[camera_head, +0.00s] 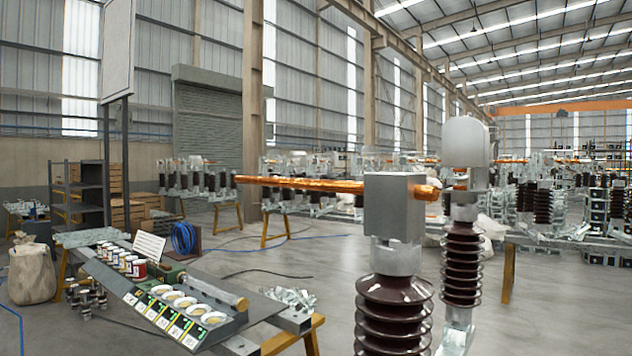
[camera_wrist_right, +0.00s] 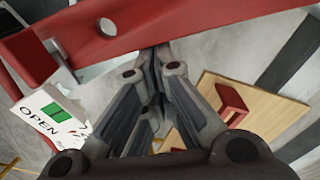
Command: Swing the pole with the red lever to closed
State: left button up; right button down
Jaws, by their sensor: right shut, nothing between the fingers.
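The red lever (camera_wrist_right: 200,27) crosses the top of the right wrist view as a red bar with a round hole. My right gripper (camera_wrist_right: 154,62) is shut and empty, its fingertips at the bar's lower edge; I cannot tell whether they touch it. A white label (camera_wrist_right: 52,118) beside it reads "OPEN" with a green square. In the head view, a copper-coloured pole (camera_head: 310,184) runs level from a grey block (camera_head: 393,205) on a brown ribbed insulator (camera_head: 394,310), its far end out to the left. Neither the lever nor my grippers show in the head view.
A second insulator (camera_head: 463,262) with a rounded grey cap (camera_head: 466,142) stands just behind. A sloped bench (camera_head: 190,300) with cans and dishes is at lower left. In the wrist view, a wooden board (camera_wrist_right: 268,122) carries a red bracket (camera_wrist_right: 232,102).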

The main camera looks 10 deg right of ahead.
dwell(0.4)
jog(key=shift+w+a, duration=0.2)
jog(key=shift+a, duration=0.55)
jog(key=shift+w+a, duration=0.15)
jog(key=shift+a, duration=0.6)
jog(key=shift+a+b, duration=0.1)
jog(key=shift+b, duration=0.2)
jog(key=shift+w+a+b, duration=0.15)
jog(key=shift+w+a, duration=0.05)
jog(key=shift+a, duration=0.5)
jog(key=shift+w+a+b, duration=0.15)
jog(key=shift+a, duration=0.5)
jog(key=shift+w+a+b, duration=0.3)
jog(key=shift+a, duration=0.4)
jog(key=shift+w+a+b, duration=0.25)
jog(key=shift+a, duration=0.45)
jog(key=shift+a+f, duration=0.1)
